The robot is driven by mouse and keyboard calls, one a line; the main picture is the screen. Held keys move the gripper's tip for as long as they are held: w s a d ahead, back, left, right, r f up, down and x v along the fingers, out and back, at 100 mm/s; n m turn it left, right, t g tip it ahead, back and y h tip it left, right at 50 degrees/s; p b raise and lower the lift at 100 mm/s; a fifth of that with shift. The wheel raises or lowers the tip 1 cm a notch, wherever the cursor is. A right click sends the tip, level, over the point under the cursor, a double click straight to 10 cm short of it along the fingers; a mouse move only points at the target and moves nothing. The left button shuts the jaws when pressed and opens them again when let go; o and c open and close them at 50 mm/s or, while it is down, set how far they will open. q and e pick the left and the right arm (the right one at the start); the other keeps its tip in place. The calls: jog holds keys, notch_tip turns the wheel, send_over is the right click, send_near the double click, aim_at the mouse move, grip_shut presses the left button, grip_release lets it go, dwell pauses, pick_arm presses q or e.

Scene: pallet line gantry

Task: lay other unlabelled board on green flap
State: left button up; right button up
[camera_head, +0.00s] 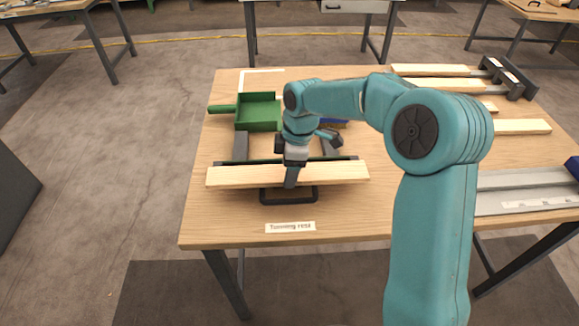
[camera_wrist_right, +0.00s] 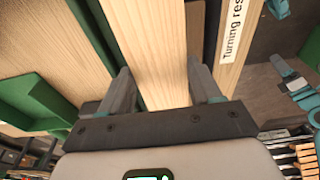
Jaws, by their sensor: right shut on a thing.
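My right gripper (camera_head: 291,180) is shut on a pale board (camera_head: 235,178), with one finger on each long side. The board lies crosswise at the turning rest near the table's front edge. In the head view a dark green edge (camera_head: 343,158) shows just behind the board. I cannot tell whether the board touches the green surface. The board hides most of the rest. No left gripper is identifiable.
A black handle (camera_head: 288,201) and a "Turning rest" label (camera_head: 290,227) are in front. A green dustpan (camera_head: 258,112) lies behind. Several boards (camera_head: 430,70) lie at the back right, near a dark bracket (camera_head: 508,76). A metal tray (camera_head: 495,180) is at right.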

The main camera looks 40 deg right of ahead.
jog(key=shift+f, duration=0.4)
jog(key=o, duration=0.9)
jog(key=shift+r, duration=0.1)
jog(key=shift+r, duration=0.35)
jog(key=r, duration=0.4)
jog(key=d+r, duration=0.1)
jog(key=r, duration=0.3)
jog(key=s+r+p, duration=0.1)
jog(key=r, duration=0.3)
jog(key=shift+d, duration=0.2)
